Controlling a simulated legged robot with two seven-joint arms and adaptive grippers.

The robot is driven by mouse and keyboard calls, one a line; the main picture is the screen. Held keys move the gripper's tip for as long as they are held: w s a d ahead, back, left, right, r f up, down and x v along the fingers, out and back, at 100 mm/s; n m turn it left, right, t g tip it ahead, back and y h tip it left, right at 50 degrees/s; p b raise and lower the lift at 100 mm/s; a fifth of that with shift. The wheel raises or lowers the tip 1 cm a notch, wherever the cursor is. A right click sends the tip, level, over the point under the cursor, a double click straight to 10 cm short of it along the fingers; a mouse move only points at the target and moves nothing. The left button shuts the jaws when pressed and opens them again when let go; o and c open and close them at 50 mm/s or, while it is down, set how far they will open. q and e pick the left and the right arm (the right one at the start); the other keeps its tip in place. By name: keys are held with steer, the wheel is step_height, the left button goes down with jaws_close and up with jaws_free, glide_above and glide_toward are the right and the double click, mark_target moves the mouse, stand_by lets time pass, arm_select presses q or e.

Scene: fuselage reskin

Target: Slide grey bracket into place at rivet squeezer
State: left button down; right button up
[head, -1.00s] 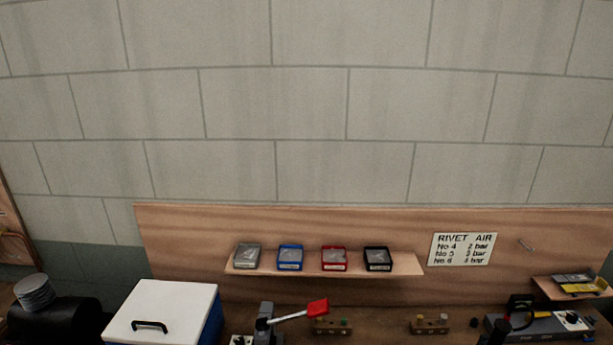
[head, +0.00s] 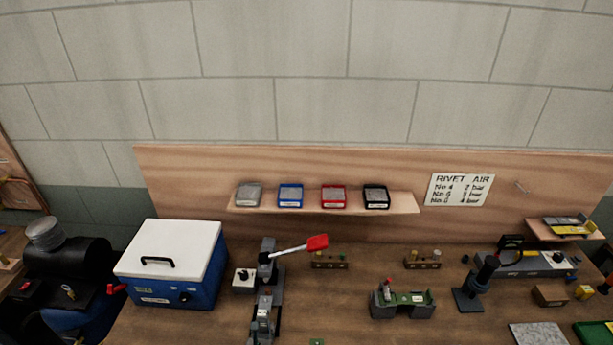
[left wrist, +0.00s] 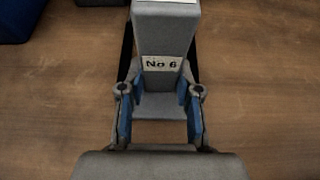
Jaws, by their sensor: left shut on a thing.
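A grey piece with a "No 6" label (left wrist: 160,63), which looks like the bracket, fills the middle of the left wrist view. My left gripper (left wrist: 160,112) has its blue-padded fingers on both sides of its lower part and is shut on it. In the head view my left gripper (head: 263,322) is at the bottom edge, just in front of a grey lever tool (head: 268,262) with a red handle, probably the rivet squeezer. I cannot tell whether the piece touches that tool. My right gripper is not in view.
A blue box with a white lid (head: 172,262) stands left of the lever tool. A grey fixture (head: 403,304) and a black stand (head: 470,297) are to the right. Small rivet racks (head: 329,262) stand behind. The bench between the lever tool and fixture is mostly clear.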

mark_target(262, 315)
arm_select(q)
steer(key=shift+w+f, duration=0.1)
steer(key=shift+w, duration=2.5)
steer(key=c, duration=0.9)
jaws_free()
steer(key=r+p, duration=0.1)
steer(key=p, duration=0.1)
steer(key=s+r+p, duration=0.1)
steer(key=r+p, duration=0.1)
steer(key=s+r+p, duration=0.1)
steer(key=r+p, duration=0.1)
steer(key=shift+r+p, duration=0.25)
steer(key=shift+p, duration=0.1)
steer(key=shift+s+r+b, duration=0.15)
steer(key=shift+r+b, duration=0.1)
steer(key=shift+b, duration=0.1)
steer(key=shift+s+r, duration=0.3)
steer(key=shift+r, duration=0.3)
